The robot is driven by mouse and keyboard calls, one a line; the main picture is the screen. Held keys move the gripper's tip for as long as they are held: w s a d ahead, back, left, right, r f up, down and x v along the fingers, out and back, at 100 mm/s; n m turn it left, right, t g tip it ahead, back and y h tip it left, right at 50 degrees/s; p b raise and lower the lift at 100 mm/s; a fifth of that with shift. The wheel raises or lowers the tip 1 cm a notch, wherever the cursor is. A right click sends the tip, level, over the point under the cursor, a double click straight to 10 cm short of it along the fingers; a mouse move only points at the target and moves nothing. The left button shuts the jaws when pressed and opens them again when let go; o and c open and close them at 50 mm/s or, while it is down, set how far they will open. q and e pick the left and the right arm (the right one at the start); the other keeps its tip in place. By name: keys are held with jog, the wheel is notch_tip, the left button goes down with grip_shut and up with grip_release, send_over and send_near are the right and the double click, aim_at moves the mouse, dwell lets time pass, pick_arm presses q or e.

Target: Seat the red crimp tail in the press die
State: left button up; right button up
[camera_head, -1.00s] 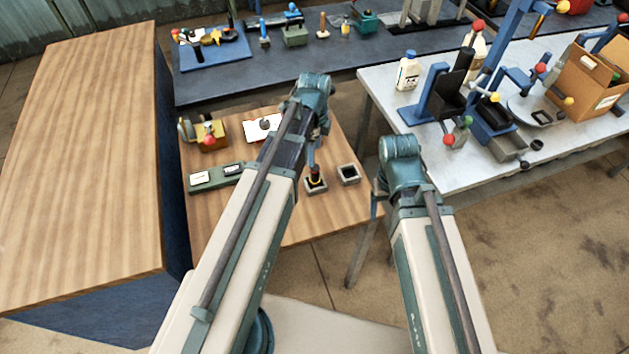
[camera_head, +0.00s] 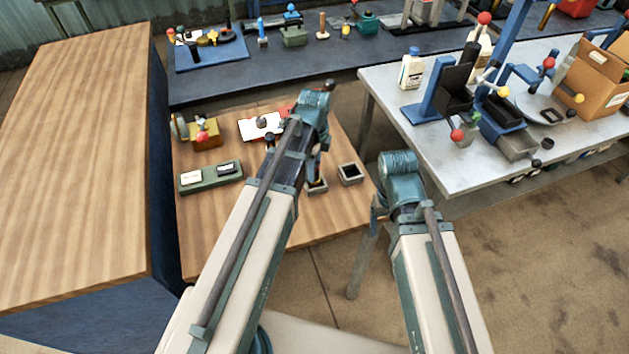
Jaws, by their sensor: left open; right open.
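My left arm reaches over the small wooden table. Its gripper (camera_head: 316,172) hangs beside the left of two small square grey sockets (camera_head: 317,187), and is open. The fingers are partly hidden by the arm, and I cannot tell whether they touch the socket. A red patch (camera_head: 285,108) shows at the back edge of a white plate (camera_head: 251,131), partly behind the arm. I cannot tell whether it is the red crimp tail. No press die can be made out with certainty. My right gripper (camera_head: 376,214) is open and empty, low by the wooden table's right edge.
The second socket (camera_head: 350,174) stands to the right. The grey table (camera_head: 400,120) at right carries a blue lever device (camera_head: 436,100) and a cardboard box (camera_head: 588,84).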

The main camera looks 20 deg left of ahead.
pick_arm(q)
notch_tip(320, 180, down, 3)
jog(key=shift+r+b, duration=0.1)
jog(key=shift+b, duration=0.8)
pick_arm(e)
notch_tip(320, 180, down, 3)
jog(key=shift+r, duration=0.15)
pick_arm(q)
jog(key=shift+r, duration=0.1)
grip_shut()
